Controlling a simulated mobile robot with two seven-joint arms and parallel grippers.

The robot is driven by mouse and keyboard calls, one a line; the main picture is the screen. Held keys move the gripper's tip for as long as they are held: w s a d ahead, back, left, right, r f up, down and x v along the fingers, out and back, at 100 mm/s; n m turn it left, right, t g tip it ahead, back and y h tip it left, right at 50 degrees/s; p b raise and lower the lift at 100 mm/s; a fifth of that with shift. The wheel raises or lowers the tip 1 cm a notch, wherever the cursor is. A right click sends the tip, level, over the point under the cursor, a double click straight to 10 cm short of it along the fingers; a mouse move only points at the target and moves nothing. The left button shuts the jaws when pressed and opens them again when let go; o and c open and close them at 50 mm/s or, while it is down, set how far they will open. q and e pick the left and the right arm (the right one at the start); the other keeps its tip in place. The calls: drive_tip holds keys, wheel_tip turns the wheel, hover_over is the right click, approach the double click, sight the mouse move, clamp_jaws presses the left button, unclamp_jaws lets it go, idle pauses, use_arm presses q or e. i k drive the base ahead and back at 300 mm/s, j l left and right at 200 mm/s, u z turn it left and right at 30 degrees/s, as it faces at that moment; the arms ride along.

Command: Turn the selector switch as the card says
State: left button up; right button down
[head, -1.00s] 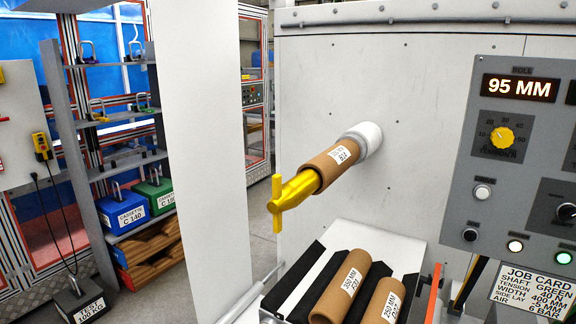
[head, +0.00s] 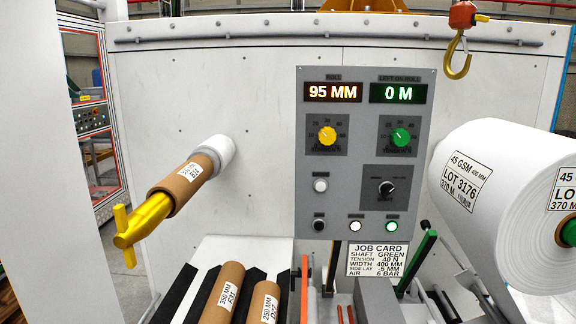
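The grey control panel (head: 312,150) stands at the centre of the head view. Its black selector switch (head: 386,188) sits at the lower right of the panel; its small lettering is too blurred to read. Above it are a yellow dial (head: 327,136) and a green dial (head: 401,137) with number scales. The job card (head: 377,260) hangs just below the panel and reads SHAFT GREEN, TENSION 40 N, WIDTH 400 MM, SIDE LAY -5 MM, AIR 6 BAR. Neither of my grippers is in view.
A yellow shaft (head: 147,218) with a cardboard core (head: 188,181) sticks out at left. Cores (head: 222,292) lie on a rack below. A large white roll (head: 490,190) stands at right. A hoist hook (head: 457,55) hangs above. Displays read 95 MM (head: 333,92) and 0 M (head: 398,92).

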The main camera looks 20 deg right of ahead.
sight(386, 190)
drive_tip(key=z, duration=1.15)
